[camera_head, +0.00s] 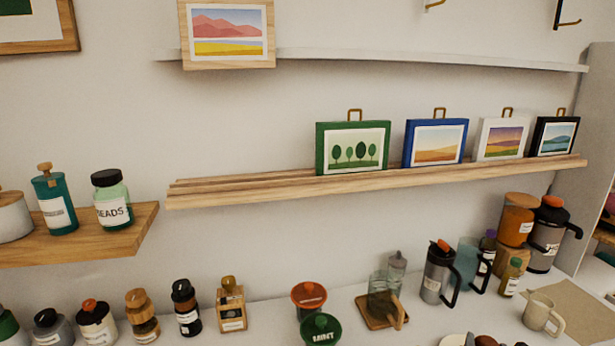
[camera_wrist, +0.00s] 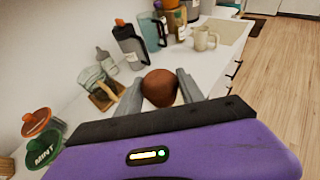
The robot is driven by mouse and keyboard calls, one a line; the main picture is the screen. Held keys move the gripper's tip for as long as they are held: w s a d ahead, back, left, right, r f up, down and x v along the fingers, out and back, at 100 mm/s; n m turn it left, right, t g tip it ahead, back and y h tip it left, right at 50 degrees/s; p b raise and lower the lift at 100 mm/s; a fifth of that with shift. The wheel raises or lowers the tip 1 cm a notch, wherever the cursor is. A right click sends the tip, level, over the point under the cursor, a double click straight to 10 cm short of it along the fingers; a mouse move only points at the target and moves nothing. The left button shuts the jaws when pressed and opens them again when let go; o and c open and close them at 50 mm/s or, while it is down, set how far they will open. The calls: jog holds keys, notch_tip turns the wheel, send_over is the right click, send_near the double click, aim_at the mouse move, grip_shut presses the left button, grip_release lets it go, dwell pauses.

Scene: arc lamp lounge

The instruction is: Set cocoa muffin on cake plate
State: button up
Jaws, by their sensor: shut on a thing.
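The cocoa muffin (camera_wrist: 160,90), a round brown thing, is between the two grey fingers of my gripper (camera_wrist: 159,77) in the wrist view. My gripper is shut on it, above or near the white counter. In the head view my gripper cannot be made out. A pale plate-like rim (camera_head: 453,340) with small brown things beside it shows at the bottom edge of the head view, cut off. I cannot tell whether it is the cake plate. No cake plate is clear in the wrist view; my gripper body hides the area below.
A cream mug (camera_head: 541,313), a grey jug (camera_head: 437,273) and a glass vessel on a wooden coaster (camera_head: 383,297) stand on the counter. Orange (camera_head: 309,297) and green MINT (camera_head: 321,329) lidded jars are to the left. A wooden shelf (camera_head: 300,187) with pictures runs above.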

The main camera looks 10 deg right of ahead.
jog(key=s+a+f+n+t+y, duration=0.1)
jog(key=a+f+n+y, duration=0.3)
jog(key=a+f, duration=0.6)
jog(key=s+a+f+n+t+y, duration=0.2)
jog(key=s+a+f+n+y, duration=0.2)
jog(key=a+f, duration=0.6)
jog(key=a+y, duration=0.1)
jog(key=a, duration=0.1)
jog(key=shift+s+a+f+n+t, duration=0.15)
jog(key=shift+a+f+n+t, duration=0.05)
jog(key=shift+a+n+t, duration=0.1)
jog(key=shift+d, duration=0.1)
